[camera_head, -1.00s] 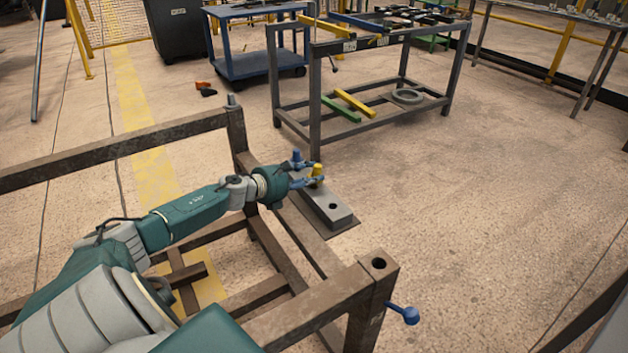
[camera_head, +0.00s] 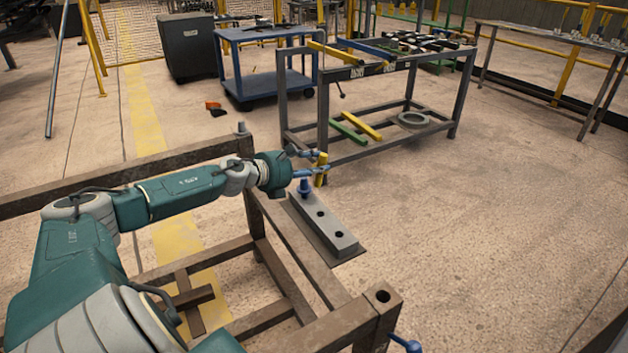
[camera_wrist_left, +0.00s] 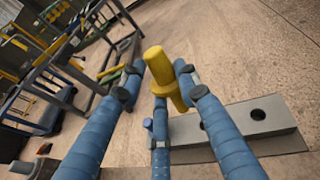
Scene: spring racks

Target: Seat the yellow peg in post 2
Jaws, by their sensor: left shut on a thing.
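The yellow peg (camera_head: 322,172) is between the fingers of my left gripper (camera_head: 318,163), above the far end of the grey block. In the left wrist view the yellow peg (camera_wrist_left: 162,70) stands out between the blue fingers, slightly tilted. The grey block (camera_head: 338,236) has two empty holes showing and a blue peg (camera_head: 304,188) at its far end. The near post (camera_head: 382,298) of the brown frame has an open hole in its top. The far post (camera_head: 240,140) has a small grey piece on top. No post number is readable.
Brown frame rails (camera_head: 290,250) run between the posts beside the block. A grey workbench (camera_head: 385,150) and a blue cart (camera_head: 265,75) stand behind. The floor to the right is clear.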

